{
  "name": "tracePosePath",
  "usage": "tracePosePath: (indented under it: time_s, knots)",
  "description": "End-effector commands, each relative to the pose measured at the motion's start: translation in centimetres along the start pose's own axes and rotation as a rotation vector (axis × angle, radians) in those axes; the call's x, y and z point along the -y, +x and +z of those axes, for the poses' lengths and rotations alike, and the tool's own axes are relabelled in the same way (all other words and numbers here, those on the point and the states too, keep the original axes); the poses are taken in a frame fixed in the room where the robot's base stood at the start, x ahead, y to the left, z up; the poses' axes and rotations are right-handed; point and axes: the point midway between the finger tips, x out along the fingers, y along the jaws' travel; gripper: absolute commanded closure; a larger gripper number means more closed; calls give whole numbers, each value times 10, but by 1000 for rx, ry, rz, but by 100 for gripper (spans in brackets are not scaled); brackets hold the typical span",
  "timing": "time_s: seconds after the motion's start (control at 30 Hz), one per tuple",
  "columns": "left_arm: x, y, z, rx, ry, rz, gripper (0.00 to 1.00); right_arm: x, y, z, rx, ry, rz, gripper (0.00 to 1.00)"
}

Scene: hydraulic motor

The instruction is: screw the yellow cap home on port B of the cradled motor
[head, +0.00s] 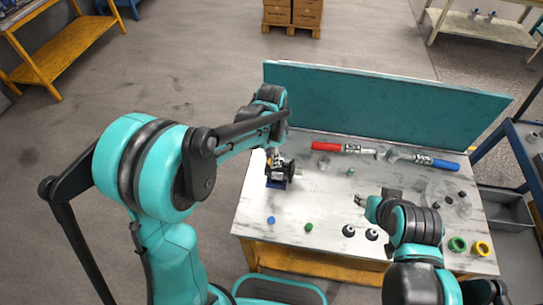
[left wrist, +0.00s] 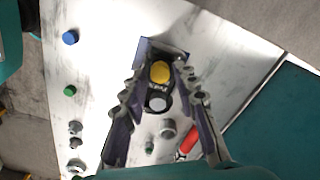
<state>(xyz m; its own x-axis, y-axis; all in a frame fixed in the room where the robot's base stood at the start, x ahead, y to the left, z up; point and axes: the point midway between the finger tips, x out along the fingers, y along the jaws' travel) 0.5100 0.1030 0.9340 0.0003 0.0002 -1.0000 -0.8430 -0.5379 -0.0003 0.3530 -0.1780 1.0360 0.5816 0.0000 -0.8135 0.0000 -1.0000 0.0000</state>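The dark motor (head: 281,172) sits in a blue cradle (head: 275,184) at the left of the table. In the left wrist view the yellow cap (left wrist: 160,71) is on one end of the motor, seen from above. A round pale port (left wrist: 157,102) and a small label show beside it. My left gripper (left wrist: 161,68) is open, with one finger on each side of the yellow cap and visible gaps to it. In the head view my left arm partly hides the motor. My right gripper (head: 361,200) is above the table's middle, small in view, its opening unclear.
A blue cap (head: 271,220), a green cap (head: 308,227) and two dark round fittings (head: 348,231) lie along the front. Red-handled (head: 326,146) and blue-handled (head: 444,164) tools lie at the back before a teal panel (head: 390,108). Green (head: 457,244) and yellow (head: 481,248) rings lie front right.

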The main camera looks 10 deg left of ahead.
Motion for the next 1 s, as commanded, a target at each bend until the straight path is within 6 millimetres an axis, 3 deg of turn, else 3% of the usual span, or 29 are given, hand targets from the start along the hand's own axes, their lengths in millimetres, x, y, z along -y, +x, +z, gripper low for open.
tracePosePath:
  time_s: [0.2,0.73,0.77,0.87,1.0]
  knots:
    - [0,0,0,0,-174,0,71,0,0,0,0,0,0,60]
    - [0,0,0,0,-175,0,71,0,1,1,0,0,0,60]
    - [0,0,0,0,-175,0,73,0,1,1,0,0,0,60]
    - [0,0,0,0,-175,0,100,0,1,1,0,0,0,60]
    - [0,0,0,0,-175,0,100,0,1,1,0,0,0,60]
